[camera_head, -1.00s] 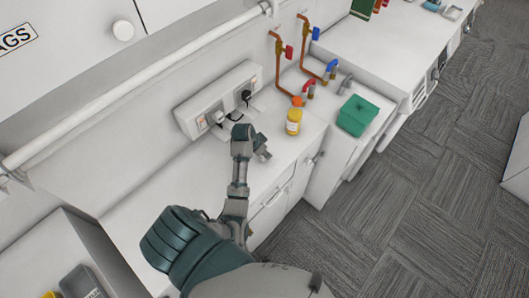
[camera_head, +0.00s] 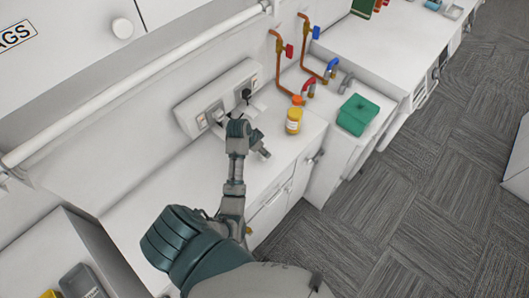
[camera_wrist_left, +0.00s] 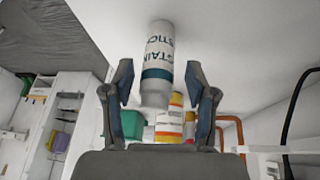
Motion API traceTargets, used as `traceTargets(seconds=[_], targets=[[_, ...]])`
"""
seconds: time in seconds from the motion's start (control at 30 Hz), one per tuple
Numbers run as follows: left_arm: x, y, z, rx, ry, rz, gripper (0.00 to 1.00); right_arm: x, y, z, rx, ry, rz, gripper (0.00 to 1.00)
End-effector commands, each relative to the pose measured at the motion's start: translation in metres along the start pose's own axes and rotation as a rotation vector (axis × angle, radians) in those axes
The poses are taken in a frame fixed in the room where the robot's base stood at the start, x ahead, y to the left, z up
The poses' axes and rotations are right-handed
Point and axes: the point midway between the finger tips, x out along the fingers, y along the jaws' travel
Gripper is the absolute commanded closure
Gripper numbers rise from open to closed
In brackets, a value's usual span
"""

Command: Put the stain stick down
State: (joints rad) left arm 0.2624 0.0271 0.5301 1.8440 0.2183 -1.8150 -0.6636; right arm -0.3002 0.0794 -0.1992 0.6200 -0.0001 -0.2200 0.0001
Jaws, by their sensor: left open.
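The stain stick (camera_wrist_left: 158,58), a pale grey tube with a teal band and printed lettering, shows in the left wrist view between my left gripper's (camera_wrist_left: 158,75) two spread fingers. There are visible gaps on both sides of the tube. Its upper end in that view is against the white worktop. In the head view my left gripper (camera_head: 250,144) is low over the worktop (camera_head: 186,187), left of the yellow bottle, and the stain stick cannot be made out there. My right gripper is not in view.
A yellow bottle with an orange cap (camera_head: 293,121) stands just right of my left gripper. A green box (camera_head: 357,115) is farther right. A socket panel (camera_head: 217,98) with plugs runs behind the gripper. Copper pipes with taps (camera_head: 304,50) rise behind the bottle.

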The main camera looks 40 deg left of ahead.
Motion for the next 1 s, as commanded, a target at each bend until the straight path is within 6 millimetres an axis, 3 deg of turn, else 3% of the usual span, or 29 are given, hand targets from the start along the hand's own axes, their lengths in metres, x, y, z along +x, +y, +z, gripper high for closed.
traceTargets(seconds=[0.2, 0.4, 1.0], targets=[[-0.049, -0.001, 0.000, 0.001, 0.002, -0.004, 0.43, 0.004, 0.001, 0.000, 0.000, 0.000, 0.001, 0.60], [-0.076, -0.001, 0.000, 0.001, -0.001, -0.004, 0.43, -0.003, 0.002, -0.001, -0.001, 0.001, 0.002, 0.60], [-0.079, 0.000, 0.000, 0.000, 0.000, 0.000, 0.43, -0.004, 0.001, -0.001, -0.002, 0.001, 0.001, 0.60]])
